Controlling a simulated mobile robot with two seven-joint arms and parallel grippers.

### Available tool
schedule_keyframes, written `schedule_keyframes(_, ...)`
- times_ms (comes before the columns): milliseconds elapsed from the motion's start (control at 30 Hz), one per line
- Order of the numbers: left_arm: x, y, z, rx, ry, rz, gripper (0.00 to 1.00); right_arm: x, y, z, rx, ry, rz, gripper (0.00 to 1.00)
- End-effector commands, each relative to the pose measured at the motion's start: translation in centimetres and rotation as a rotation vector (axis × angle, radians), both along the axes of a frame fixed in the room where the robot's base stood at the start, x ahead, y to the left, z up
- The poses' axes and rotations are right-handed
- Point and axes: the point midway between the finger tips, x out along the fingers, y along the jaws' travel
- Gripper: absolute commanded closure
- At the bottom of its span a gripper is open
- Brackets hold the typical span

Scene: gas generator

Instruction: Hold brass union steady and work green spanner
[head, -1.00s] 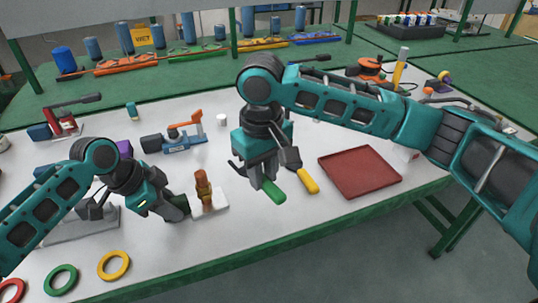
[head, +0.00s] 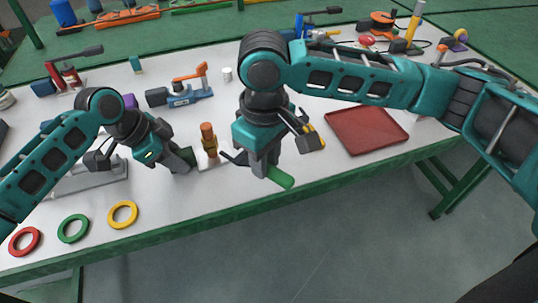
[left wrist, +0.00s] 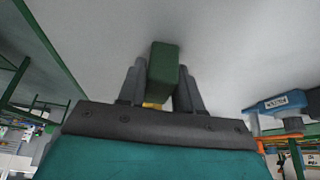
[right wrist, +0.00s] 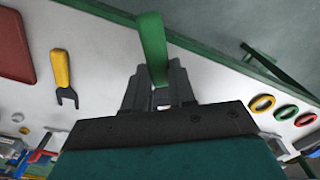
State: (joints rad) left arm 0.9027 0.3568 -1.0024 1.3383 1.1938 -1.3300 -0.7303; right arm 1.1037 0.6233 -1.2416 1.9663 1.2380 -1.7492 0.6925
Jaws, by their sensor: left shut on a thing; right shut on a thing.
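The brass union (head: 208,135) stands upright on a small white base near the front of the bench. My left gripper (head: 181,160) is just left of it, shut on a dark green handle (left wrist: 163,68); a small yellow bit shows between the fingers in the left wrist view. What the handle's far end meets is hidden. My right gripper (head: 262,168) is right of the union, shut on the green spanner (head: 281,178), whose handle also shows in the right wrist view (right wrist: 152,45). A dark end of the spanner points toward the union; contact cannot be told.
A yellow spanner (right wrist: 61,75) lies beside my right gripper, near a red tray (head: 366,130). Red, green and yellow rings (head: 123,214) lie at front left. A blue vise with an orange handle (head: 185,92) stands behind the union. The bench's green front edge (head: 205,262) is close.

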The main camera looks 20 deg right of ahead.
Motion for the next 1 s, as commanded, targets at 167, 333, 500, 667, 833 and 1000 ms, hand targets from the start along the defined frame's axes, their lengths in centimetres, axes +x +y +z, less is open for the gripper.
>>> schedule_keyframes(167,0.0,0.0,0.0,-0.001,-0.001,-0.001,1.0,1.0,0.7,-1.4,0.0,0.002,0.0,1.0)
schedule_keyframes(333,0.0,0.0,0.1,-0.001,-0.001,-0.001,1.0,2.3,1.5,-2.1,0.001,-0.001,0.0,1.0)
schedule_keyframes(500,0.0,0.0,0.0,-0.001,-0.001,-0.001,1.0,3.7,2.4,-2.1,0.0,0.0,0.001,1.0)
schedule_keyframes(667,0.0,0.0,0.0,-0.001,-0.001,-0.001,1.0,5.0,3.1,-2.0,0.0,-0.002,0.0,1.0)
schedule_keyframes(833,0.0,0.0,0.0,-0.001,0.0,0.0,1.0,5.8,3.6,-2.0,0.0,-0.001,0.0,1.0)
schedule_keyframes(1000,0.0,0.0,0.0,-0.001,0.0,0.0,1.0,6.1,3.8,-2.0,0.001,-0.001,0.001,1.0)
